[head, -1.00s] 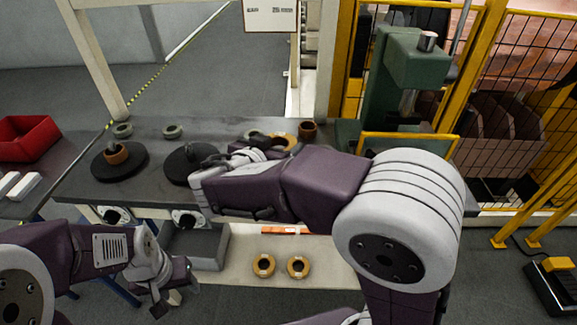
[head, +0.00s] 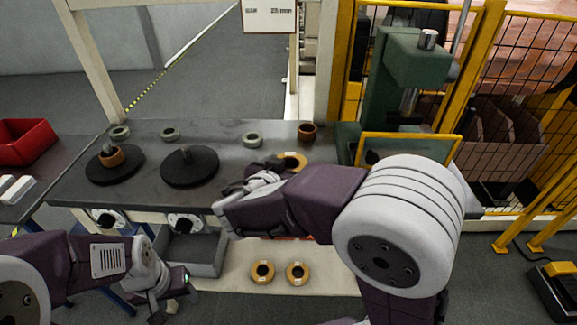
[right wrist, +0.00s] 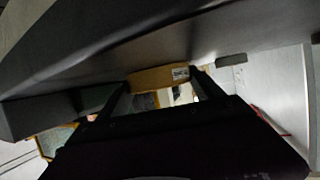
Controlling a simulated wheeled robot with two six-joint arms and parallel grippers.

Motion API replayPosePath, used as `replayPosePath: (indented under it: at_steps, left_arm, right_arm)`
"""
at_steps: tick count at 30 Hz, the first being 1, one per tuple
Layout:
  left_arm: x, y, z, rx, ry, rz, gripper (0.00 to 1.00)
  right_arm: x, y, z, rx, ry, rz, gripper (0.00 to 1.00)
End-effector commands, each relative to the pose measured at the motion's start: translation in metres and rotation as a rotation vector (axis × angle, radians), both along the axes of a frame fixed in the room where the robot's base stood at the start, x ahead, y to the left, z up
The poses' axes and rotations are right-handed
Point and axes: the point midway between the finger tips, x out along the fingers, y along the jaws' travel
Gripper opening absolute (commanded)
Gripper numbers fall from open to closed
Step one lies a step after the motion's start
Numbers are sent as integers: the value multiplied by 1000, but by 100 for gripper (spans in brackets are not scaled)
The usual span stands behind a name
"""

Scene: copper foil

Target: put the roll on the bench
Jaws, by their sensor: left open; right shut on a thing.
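A yellow-orange roll (head: 292,161) with a dark core is at my right gripper (head: 276,165), over the near right part of the grey bench (head: 225,143). In the right wrist view the roll (right wrist: 158,77), with a white label, sits between the two dark fingers, which are shut on it. I cannot tell whether it touches the bench top. My right forearm hides part of the bench's near edge. My left gripper (head: 168,309) is open and empty, low at the bottom left, away from the bench.
Two black discs (head: 190,168) stand on the bench, the left one carrying a brown ring (head: 111,156). Two yellow rolls (head: 263,272) lie below. A green press (head: 405,90) stands right.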

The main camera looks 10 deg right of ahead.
Motion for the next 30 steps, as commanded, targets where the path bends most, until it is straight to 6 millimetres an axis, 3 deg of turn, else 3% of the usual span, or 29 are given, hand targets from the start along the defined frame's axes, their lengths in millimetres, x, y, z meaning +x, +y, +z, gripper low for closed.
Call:
replayPosePath:
  at_steps: [1,3,16,30]
  left_arm:
    - [0,0,-2,0,0,0,56]
    - [0,0,-1,0,0,0,56]
    - [0,0,8,0,0,0,56]
    - [0,0,16,0,0,0,56]
  right_arm:
    - [0,0,-1,0,0,0,79]
    - [0,0,0,0,0,0,98]
    - [-1,1,6,0,0,1,98]
    - [-80,55,44,1,-1,5,98]
